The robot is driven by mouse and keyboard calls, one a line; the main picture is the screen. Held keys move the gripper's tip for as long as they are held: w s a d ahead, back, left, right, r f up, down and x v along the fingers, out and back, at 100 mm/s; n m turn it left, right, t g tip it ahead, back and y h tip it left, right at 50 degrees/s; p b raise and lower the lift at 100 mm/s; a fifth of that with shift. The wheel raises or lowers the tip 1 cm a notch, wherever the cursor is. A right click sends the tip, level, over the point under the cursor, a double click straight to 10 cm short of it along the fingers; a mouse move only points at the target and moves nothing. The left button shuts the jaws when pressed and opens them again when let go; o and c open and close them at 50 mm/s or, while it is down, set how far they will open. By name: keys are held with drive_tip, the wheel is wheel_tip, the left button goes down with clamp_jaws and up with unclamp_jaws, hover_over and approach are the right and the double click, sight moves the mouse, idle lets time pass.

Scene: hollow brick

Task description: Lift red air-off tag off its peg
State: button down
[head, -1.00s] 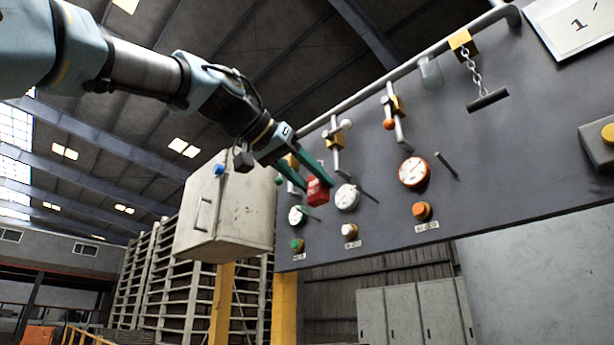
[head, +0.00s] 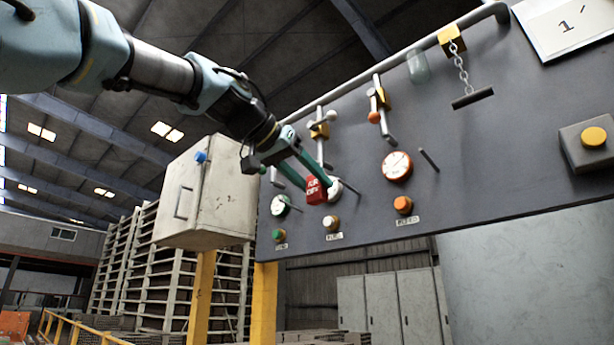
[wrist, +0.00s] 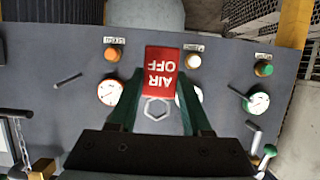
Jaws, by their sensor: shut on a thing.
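A red tag with white "AIR OFF" lettering (head: 316,190) is held between the green fingers of my gripper (head: 312,170). In the wrist view the tag (wrist: 161,72) lies between the fingertips, its lettering upside down. A hexagonal hole (wrist: 157,108) shows at its lower end there, with no peg seen through it. In the head view the tag partly covers the white middle gauge (head: 336,190). A thin peg (head: 352,188) shows just right of that gauge. The wrist view hides this peg, and I cannot tell how far the tag stands from it.
The grey panel (head: 480,165) carries gauges, buttons and valve levers. Another peg (head: 428,160) sticks out beside the orange-rimmed gauge (head: 397,166). A bar hangs on a chain (head: 462,75) higher up. A pale cabinet (head: 215,195) stands left of the panel.

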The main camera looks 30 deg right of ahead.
drive_tip(key=shift+w+d+p, duration=0.15)
drive_tip(key=shift+d, duration=0.35)
drive_tip(key=shift+w+d+p, duration=0.15)
drive_tip(key=shift+d, duration=0.35)
